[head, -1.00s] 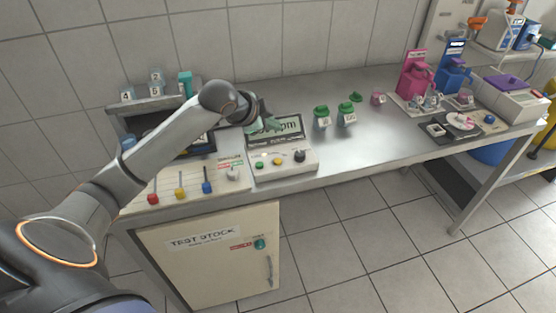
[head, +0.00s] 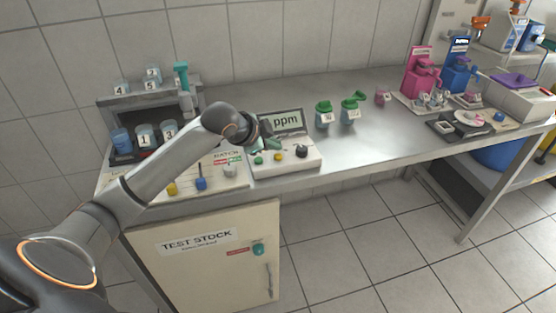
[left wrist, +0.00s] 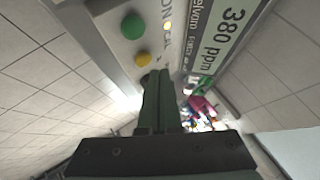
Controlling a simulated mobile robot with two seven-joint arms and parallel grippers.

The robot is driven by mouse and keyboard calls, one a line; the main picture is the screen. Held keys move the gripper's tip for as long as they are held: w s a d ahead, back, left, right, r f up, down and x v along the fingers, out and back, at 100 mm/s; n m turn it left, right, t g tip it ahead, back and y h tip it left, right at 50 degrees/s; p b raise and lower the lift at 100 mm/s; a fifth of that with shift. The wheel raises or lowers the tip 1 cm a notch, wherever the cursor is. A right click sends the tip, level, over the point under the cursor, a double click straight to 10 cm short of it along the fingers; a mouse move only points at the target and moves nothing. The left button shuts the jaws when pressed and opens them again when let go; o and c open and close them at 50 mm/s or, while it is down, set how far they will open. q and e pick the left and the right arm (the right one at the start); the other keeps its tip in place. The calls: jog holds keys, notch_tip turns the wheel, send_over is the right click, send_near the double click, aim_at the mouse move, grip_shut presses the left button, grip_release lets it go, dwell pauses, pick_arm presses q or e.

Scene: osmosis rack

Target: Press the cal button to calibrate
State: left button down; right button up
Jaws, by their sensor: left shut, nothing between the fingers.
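The meter (head: 262,170) is a pale box on the bench with a raised display (head: 288,121) that reads ppm; the left wrist view shows 380 ppm. Its front panel has a green button (head: 258,160), a yellow button (head: 278,157) and a black knob (head: 301,151). My left gripper (head: 272,144) is shut and empty, just above the panel near the yellow button. In the left wrist view its fingertips (left wrist: 158,75) are close beside the yellow button (left wrist: 143,59), by the CAL lettering. The green button (left wrist: 132,27) is farther off. I cannot tell whether the fingertips touch anything.
A panel with coloured levers (head: 201,183) is left of the meter, under my arm.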

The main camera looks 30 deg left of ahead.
pick_arm(q)
jog(key=shift+f, duration=0.1)
dwell(1.1)
jog(key=shift+f, duration=0.1)
dwell(0.8)
jog(key=shift+f+p, duration=0.25)
jog(key=shift+p, duration=0.05)
jog(key=shift+f, duration=0.55)
dwell(0.7)
jog(key=shift+r+p, duration=0.9)
jog(key=shift+p, duration=0.35)
